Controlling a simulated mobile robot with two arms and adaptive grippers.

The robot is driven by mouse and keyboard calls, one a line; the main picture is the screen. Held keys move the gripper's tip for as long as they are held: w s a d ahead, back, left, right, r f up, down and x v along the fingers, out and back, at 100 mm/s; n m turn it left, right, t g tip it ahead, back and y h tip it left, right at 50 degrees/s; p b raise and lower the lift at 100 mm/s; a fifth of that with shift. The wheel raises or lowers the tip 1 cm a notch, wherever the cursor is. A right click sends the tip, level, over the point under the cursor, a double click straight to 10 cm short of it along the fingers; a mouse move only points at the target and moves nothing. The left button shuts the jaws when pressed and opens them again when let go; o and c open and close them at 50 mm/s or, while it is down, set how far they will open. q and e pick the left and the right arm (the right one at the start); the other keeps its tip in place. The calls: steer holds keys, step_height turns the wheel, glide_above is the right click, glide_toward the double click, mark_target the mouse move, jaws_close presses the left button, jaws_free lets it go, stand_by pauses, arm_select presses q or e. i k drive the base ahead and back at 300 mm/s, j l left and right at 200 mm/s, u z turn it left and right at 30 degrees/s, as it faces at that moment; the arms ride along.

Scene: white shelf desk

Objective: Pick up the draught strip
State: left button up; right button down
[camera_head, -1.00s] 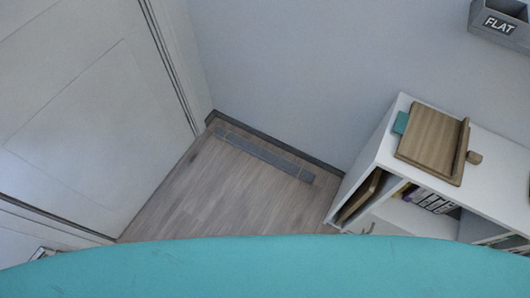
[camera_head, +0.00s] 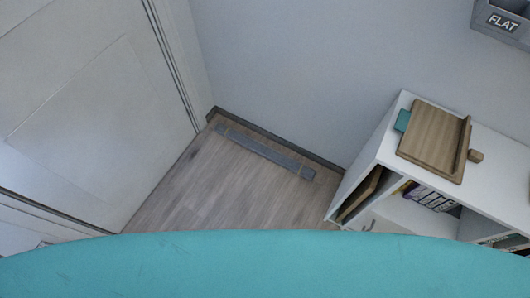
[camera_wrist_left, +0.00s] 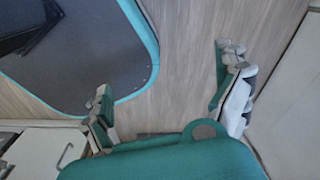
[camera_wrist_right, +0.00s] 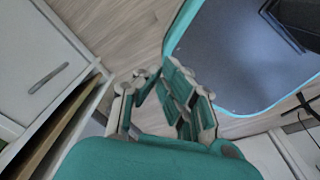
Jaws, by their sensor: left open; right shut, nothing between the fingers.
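The draught strip (camera_head: 262,150) is a long grey bar lying on the wooden floor, close to the foot of the wall, in the head view. Neither gripper shows in the head view. In the left wrist view my left gripper (camera_wrist_left: 162,98) is open and empty, its fingers wide apart above bare floor. In the right wrist view my right gripper (camera_wrist_right: 155,85) is shut with nothing in it. The strip does not show in either wrist view.
A white shelf (camera_head: 495,150) stands at the right with a wooden stand (camera_head: 434,140) on top. A white door (camera_head: 90,110) is at the left. A grey box marked FLAT (camera_head: 505,20) is at the upper right. Floor in front of the strip is clear.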

mark_target(298, 168)
steer(key=i+j+z, duration=0.45)
steer(key=i, duration=0.3)
steer(key=i+j+z, duration=0.5)
steer(key=i+j, duration=0.2)
